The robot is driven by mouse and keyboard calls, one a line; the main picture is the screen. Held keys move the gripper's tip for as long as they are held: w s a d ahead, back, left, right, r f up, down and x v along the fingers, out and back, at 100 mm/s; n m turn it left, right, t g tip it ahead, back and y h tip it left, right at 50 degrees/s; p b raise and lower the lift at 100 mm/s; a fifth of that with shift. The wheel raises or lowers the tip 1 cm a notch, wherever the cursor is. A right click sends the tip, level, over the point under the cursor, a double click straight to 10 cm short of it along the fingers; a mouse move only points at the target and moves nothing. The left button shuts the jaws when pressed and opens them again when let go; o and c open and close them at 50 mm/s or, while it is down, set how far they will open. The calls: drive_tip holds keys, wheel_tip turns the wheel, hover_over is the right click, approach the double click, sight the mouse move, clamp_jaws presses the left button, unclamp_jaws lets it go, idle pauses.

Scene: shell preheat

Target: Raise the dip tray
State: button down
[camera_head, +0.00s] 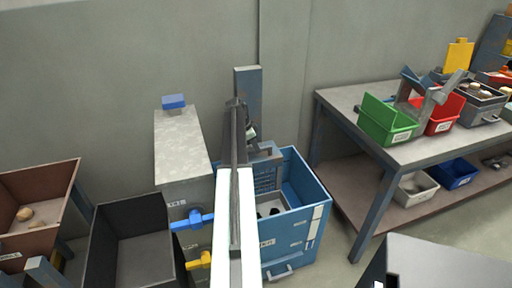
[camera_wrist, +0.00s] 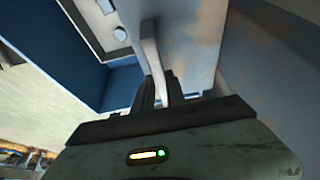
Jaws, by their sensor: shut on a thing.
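The blue dip tank (camera_head: 308,205) stands at the middle of the head view, its top open. A blue-grey slotted part (camera_head: 266,175), which may be the dip tray, shows at its back left. My gripper (camera_wrist: 160,88) is shut on a pale curved handle (camera_wrist: 151,48) in the wrist view. The handle runs up in front of a grey, rust-spotted plate (camera_wrist: 192,40). In the head view my arm covers most of the gripper and handle. I cannot tell whether the tray sits on the tank floor or hangs above it.
A grey column (camera_head: 248,88) rises behind the tank. A grey cabinet (camera_head: 182,150) with blue and yellow valves and a dark open bin (camera_head: 112,205) stand to the left. A workbench (camera_head: 345,100) with green and red bins is at the right. Floor shows between tank and bench.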

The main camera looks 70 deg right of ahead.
wheel_tip(320, 180, up, 25)
drive_tip(key=p, duration=2.5)
drive_tip(key=shift+w+r, duration=0.15)
drive_tip(key=shift+r, duration=0.05)
drive_tip(key=shift+d, duration=0.1)
drive_tip(key=c, duration=1.4)
unclamp_jaws()
drive_tip(key=shift+o, duration=0.2)
drive_tip(key=p+v, duration=0.7)
drive_tip(key=v, duration=0.1)
drive_tip(key=shift+f, duration=0.1)
